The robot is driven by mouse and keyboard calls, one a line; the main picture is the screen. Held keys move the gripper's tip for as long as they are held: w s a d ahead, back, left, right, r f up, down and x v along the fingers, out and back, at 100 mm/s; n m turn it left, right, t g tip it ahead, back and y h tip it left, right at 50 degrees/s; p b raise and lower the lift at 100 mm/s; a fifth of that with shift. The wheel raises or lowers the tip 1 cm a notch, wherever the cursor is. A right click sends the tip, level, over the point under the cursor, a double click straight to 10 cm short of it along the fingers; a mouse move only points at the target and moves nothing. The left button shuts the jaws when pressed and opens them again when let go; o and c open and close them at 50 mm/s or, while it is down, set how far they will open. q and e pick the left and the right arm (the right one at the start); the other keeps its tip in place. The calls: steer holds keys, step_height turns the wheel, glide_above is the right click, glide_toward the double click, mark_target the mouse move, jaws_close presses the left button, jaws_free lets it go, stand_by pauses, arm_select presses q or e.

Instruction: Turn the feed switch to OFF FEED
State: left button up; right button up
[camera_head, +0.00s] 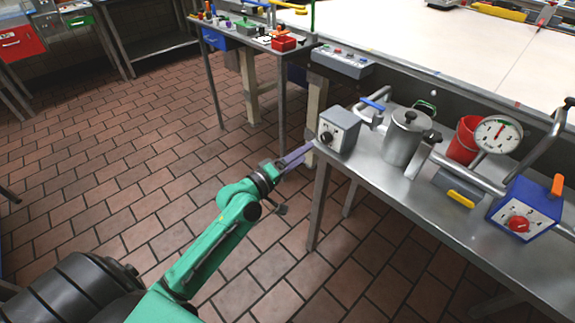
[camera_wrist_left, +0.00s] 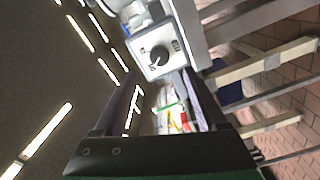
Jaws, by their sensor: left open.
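A grey box with a black rotary knob (camera_head: 327,137) on its pale front plate stands at the near left corner of the steel table (camera_head: 410,190). This box is likely the feed switch (camera_head: 346,117). The knob also shows in the left wrist view (camera_wrist_left: 160,55), with small marks around it too blurred to read. My left gripper (camera_head: 300,156) is open and empty, in front of and slightly below the knob, apart from it. In the left wrist view my gripper (camera_wrist_left: 160,80) frames the lower part of the switch between its fingers. My right gripper is not in view.
A metal canister (camera_head: 404,138), a red bucket (camera_head: 464,140), a dial gauge (camera_head: 498,134) and a blue box (camera_head: 527,208) with a red knob stand along the table. Another workbench (camera_head: 262,40) stands behind. Tiled floor is open to the left.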

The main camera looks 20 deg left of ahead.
arm_select(q)
steer(key=v, duration=0.6)
steer(key=shift+d+b, duration=0.1)
steer(key=shift+b, duration=0.3)
steer(key=s+a+f+m+g+y+p, duration=0.1)
steer(key=s+a+f+g+y, duration=0.15)
steer(key=f, duration=0.75)
steer(key=s+a+f+m+g+y+p, duration=0.1)
steer(key=s+a+f+m+g, duration=0.2)
steer(key=f, duration=0.7)
steer(key=s+a+f+g+y+p, duration=0.1)
steer(key=s+a+f+y+p, duration=0.2)
steer(key=f, duration=0.7)
steer(key=s+d+f+m+g, duration=0.1)
steer(key=s+f+m+g, duration=0.1)
steer(key=s+f, duration=0.3)
steer(key=s+d+f+m+g+p, duration=0.1)
steer(key=s+f+m+g, duration=0.2)
steer(key=s, duration=1.1)
steer(key=s+d+f+m+g, duration=0.2)
steer(key=s+f+m+g, duration=0.1)
steer(key=s+f, duration=0.4)
steer(key=s+g, duration=0.1)
steer(key=s, duration=0.1)
steer(key=shift+s+f, duration=0.25)
